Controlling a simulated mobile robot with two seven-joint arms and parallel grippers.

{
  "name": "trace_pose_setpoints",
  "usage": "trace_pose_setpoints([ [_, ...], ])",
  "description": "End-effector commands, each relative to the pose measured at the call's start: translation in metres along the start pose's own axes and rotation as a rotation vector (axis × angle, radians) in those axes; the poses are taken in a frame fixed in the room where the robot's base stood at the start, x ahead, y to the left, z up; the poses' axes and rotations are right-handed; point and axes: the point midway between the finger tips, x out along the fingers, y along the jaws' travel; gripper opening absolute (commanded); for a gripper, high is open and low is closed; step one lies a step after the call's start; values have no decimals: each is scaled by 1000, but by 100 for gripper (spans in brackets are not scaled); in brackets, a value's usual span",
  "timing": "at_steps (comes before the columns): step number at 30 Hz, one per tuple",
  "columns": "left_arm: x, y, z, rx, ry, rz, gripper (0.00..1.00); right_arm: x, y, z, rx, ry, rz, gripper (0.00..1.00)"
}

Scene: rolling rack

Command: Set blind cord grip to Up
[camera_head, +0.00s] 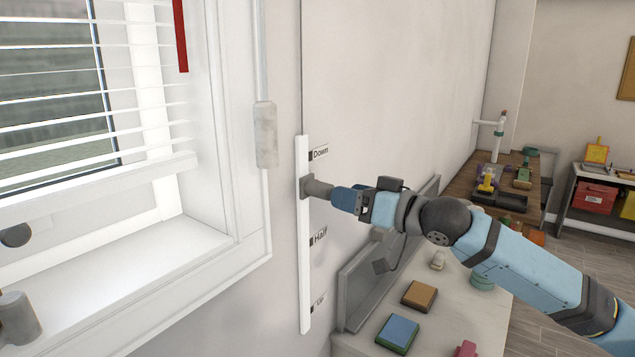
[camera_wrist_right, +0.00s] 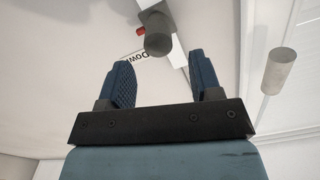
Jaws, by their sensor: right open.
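The blind cord grip, a grey knob (camera_head: 316,188), sits on a white upright track (camera_head: 304,270) on the wall, just below the "Down" label (camera_head: 320,153). The "Half" label (camera_head: 320,236) is midway, and a small bottom label (camera_head: 318,302) is hard to read. My right gripper (camera_head: 337,196) points at the knob from the right. In the right wrist view my right gripper (camera_wrist_right: 160,68) is open, and the knob (camera_wrist_right: 158,40) lies just beyond the fingertips, in line with the gap. I cannot tell from the head view whether they touch. My left gripper is not in view.
A grey cylinder (camera_head: 265,135) hangs on a cord left of the track, beside the window frame and blind (camera_head: 90,185). A low cabinet (camera_head: 450,330) with coloured blocks stands below my right arm.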

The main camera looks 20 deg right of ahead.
Motion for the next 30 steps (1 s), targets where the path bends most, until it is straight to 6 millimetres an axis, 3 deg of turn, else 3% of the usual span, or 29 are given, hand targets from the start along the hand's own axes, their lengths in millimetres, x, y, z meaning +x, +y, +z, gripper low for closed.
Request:
trace_pose_setpoints([
  [3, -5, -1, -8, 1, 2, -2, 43, 27, -2, -3, 1, 1, -2, 58],
  [9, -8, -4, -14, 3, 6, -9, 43, 59, 0, -2, 1, 1, 0, 58],
  [15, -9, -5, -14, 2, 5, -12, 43, 73, 0, 0, -1, 0, 0, 58],
  [23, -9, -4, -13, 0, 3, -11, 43, 74, 0, 0, -2, 0, 0, 58],
  [24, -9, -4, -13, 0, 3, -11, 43, 74, 0, 0, -1, 0, 0, 56],
  [26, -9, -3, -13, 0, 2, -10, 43, 74, 0, 0, -1, 0, 0, 42],
  [30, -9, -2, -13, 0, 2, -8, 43, 74, 0, 0, -1, 0, 0, 10],
])
